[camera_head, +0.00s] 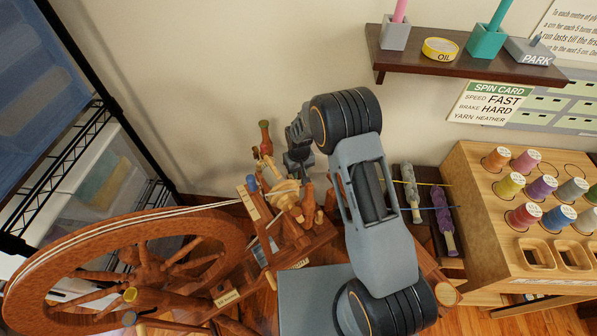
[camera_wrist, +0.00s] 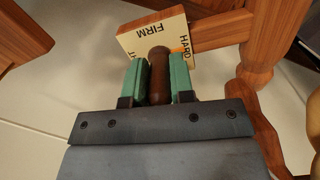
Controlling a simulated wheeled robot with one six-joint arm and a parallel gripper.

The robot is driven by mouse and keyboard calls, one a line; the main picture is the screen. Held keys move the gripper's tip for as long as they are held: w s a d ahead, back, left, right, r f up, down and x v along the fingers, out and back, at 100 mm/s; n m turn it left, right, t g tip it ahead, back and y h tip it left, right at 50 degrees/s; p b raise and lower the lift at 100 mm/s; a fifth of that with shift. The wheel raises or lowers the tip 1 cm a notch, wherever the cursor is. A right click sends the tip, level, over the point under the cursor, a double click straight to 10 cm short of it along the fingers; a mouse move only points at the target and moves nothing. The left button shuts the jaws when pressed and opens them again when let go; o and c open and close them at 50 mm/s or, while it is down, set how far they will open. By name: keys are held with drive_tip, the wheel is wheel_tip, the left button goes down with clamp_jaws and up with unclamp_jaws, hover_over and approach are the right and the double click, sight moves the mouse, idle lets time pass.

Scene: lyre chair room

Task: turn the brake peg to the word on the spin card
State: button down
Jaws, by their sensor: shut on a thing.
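The spin card (camera_head: 491,101) hangs on the wall at the upper right and reads speed FAST, brake HARD, yarn HEATHER. In the wrist view, my gripper (camera_wrist: 159,80) has its green pads shut on both sides of the dark brown brake peg (camera_wrist: 159,60). The peg stands in front of a pale word plate (camera_wrist: 135,41). FIRM shows above the peg and HARD to its right; a third word at the left is cut off. A small orange mark shows right of the peg, beside HARD. In the head view, my wrist and arm partly hide the peg area.
The spinning wheel (camera_head: 33,278) fills the lower left. A wooden thread rack (camera_head: 478,215) with several spools stands at the right. A black wire rack (camera_head: 112,103) stands at the left.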

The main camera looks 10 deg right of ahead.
idle(0.3)
drive_tip(key=c, duration=1)
unclamp_jaws()
drive_tip(key=shift+r, duration=0.1)
wheel_tip(320, 180, up, 14)
drive_tip(key=p, duration=0.1)
drive_tip(key=shift+f, duration=0.2)
